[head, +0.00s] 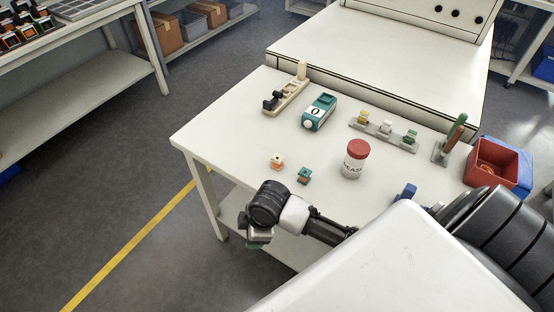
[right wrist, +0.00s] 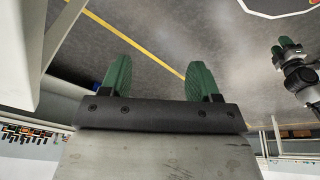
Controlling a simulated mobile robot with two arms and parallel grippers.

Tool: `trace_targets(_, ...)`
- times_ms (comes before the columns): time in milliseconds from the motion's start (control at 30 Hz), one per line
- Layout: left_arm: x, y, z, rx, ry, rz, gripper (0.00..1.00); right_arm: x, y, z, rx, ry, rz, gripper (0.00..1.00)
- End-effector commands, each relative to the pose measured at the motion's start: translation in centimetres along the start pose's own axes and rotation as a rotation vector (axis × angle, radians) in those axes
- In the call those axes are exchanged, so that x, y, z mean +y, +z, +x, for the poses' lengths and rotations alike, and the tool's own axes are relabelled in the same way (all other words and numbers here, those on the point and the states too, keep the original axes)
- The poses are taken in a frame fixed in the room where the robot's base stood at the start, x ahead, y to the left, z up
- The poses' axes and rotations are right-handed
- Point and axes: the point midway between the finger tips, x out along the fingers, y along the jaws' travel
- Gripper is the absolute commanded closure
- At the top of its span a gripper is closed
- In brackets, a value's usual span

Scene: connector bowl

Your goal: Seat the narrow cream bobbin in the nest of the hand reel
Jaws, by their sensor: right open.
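Small bobbin-like pieces stand on a grey rack (head: 357,125): a yellow one (head: 363,117), a pale cream one (head: 386,127) and a green one (head: 410,136). A cream-and-orange piece (head: 277,162) and a teal-and-brown piece (head: 304,175) lie loose near the front edge. A long beige fixture (head: 291,97) with black parts may be the hand reel; its nest is too small to make out. My right gripper (head: 258,243) hangs off the table's front edge; its green fingers (right wrist: 161,78) are apart and empty. My left gripper (right wrist: 287,45) shows only in the right wrist view, small.
A teal box marked 0 (head: 319,112), a red-lidded jar (head: 355,160), a green-handled tool (head: 455,134), a red bin (head: 490,165) and a blue bin (head: 525,175) stand on the white table (head: 225,130). The table's left front is clear. Shelves stand behind.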

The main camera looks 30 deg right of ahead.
Motion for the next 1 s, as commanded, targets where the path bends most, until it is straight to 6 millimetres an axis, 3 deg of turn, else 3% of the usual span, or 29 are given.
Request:
trace_targets(367,0.0,1.5,-0.2,-0.024,0.0,-0.001,0.57,7.8,-0.8,-3.2,-0.089,-0.056,-0.435,0.38)
trace_targets(467,-0.1,1.2,-0.2,-0.019,-0.001,-0.001,0.57,10.8,-0.3,-5.0,-0.129,-0.082,-0.557,0.38)
trace_targets(600,-0.2,0.5,-0.3,-0.007,-0.002,-0.001,0.57,16.0,1.2,-8.8,-0.19,-0.13,-0.718,0.38)
trace_targets(700,-0.2,0.2,-0.3,-0.003,-0.003,-0.001,0.57,18.7,2.4,-11.6,-0.214,-0.164,-0.796,0.38)
trace_targets(867,-0.2,0.2,-0.3,-0.002,-0.002,-0.001,0.57,21.0,3.5,-14.2,-0.222,-0.196,-0.859,0.38)
trace_targets(1000,-0.2,0.2,-0.4,-0.002,-0.002,0.0,0.57,21.3,4.2,-13.7,-0.223,-0.208,-0.874,0.38)
